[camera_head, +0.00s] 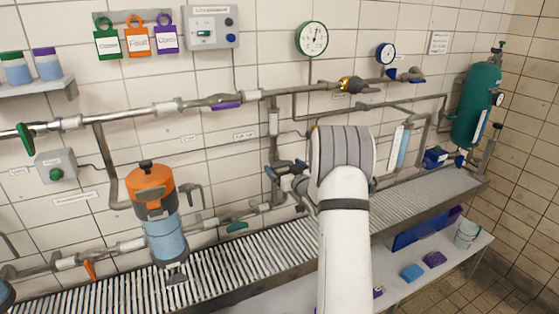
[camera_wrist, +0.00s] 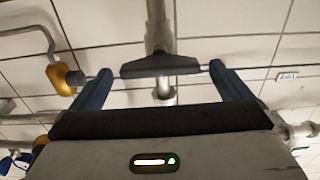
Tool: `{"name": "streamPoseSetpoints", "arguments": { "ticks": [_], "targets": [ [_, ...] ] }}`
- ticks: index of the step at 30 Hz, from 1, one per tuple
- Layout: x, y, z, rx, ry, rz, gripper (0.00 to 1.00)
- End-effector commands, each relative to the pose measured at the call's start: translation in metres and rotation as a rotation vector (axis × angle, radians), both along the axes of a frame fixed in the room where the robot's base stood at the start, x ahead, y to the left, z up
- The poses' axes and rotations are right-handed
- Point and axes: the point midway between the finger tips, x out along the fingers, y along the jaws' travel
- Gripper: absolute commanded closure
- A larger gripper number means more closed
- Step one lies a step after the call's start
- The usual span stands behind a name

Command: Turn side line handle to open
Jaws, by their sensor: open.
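A dark grey bar handle (camera_wrist: 160,66) lies across a grey pipe in the wrist view, crosswise to the pipe, which runs up the picture. I take it to be the side line handle, but its label is not readable. My gripper (camera_wrist: 160,71) is open, with one blue finger on each side of the handle's ends. Small gaps seem to show between fingers and handle; contact cannot be told. In the head view my gripper (camera_head: 286,168) is at the vertical branch pipe, left of my white arm. The handle cannot be made out there.
A yellow fitting (camera_wrist: 65,78) is left of the left finger. An orange and blue pump-like unit (camera_head: 158,205) stands at left. A pipe with a purple handle (camera_head: 227,105) runs above. A slatted grating (camera_head: 235,265) lies below. A green tank (camera_head: 475,105) is at right.

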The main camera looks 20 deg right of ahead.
Motion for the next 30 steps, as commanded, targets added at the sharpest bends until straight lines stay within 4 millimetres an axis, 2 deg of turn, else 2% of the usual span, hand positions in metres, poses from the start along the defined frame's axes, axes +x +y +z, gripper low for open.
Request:
{"name": "streamPoseSetpoints", "arguments": {
  "ticks": [3,8,18,30],
  "targets": [
    [0.019,0.001,0.002,0.001,0.0,0.0,0.02],
    [0.036,0.001,0.002,0.0,0.0,0.0,0.02],
    [0.041,0.001,0.0,0.001,0.001,-0.002,0.02],
    [0.041,0.0,0.0,0.001,0.001,-0.003,0.34]
  ]
}}
